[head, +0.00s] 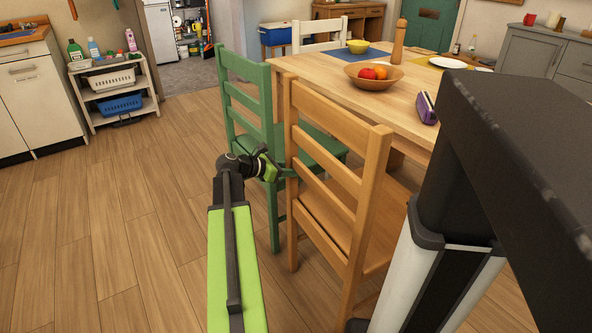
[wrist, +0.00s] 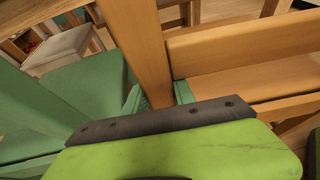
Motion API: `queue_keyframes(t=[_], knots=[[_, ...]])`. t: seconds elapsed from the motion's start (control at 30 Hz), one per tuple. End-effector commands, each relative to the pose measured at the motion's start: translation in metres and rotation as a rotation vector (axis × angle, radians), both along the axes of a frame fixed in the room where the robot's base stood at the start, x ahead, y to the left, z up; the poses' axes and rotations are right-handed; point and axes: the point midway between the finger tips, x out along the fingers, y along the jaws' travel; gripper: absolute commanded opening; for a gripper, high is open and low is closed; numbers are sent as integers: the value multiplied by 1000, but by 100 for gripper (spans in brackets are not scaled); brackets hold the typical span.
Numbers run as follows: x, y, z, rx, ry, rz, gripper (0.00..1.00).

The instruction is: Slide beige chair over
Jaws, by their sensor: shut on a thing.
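The beige wooden chair (head: 336,190) stands at the near side of the table, its slatted back toward me. My gripper (head: 284,173) reaches in from the left at the chair's left back post. In the wrist view, my gripper's teal fingertips (wrist: 158,96) sit on either side of that beige post (wrist: 140,45), shut on it. The beige slats (wrist: 230,47) run off to the right there. The chair's seat and lower legs are partly hidden by its back and by my own body.
A green chair (head: 245,90) stands close on the left of the beige chair. The wooden table (head: 300,66) is behind, with a fruit bowl (head: 373,84) and a purple case (head: 426,108). A white shelf (head: 146,82) stands far left. The floor (head: 130,215) at left is clear.

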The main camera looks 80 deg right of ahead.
Motion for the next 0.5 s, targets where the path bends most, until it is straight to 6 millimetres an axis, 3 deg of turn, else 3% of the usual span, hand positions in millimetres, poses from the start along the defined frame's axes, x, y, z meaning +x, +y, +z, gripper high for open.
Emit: queue_keyframes(t=[0.27, 0.3, 0.47, 0.5], knots=[[3, -2, 0, -3, 0, 6, 0], [3, -2, 0, -3, 0, 6, 35], [4, -1, 0, -3, 0, 7, 56], [4, -1, 0, -2, 0, 7, 56]])
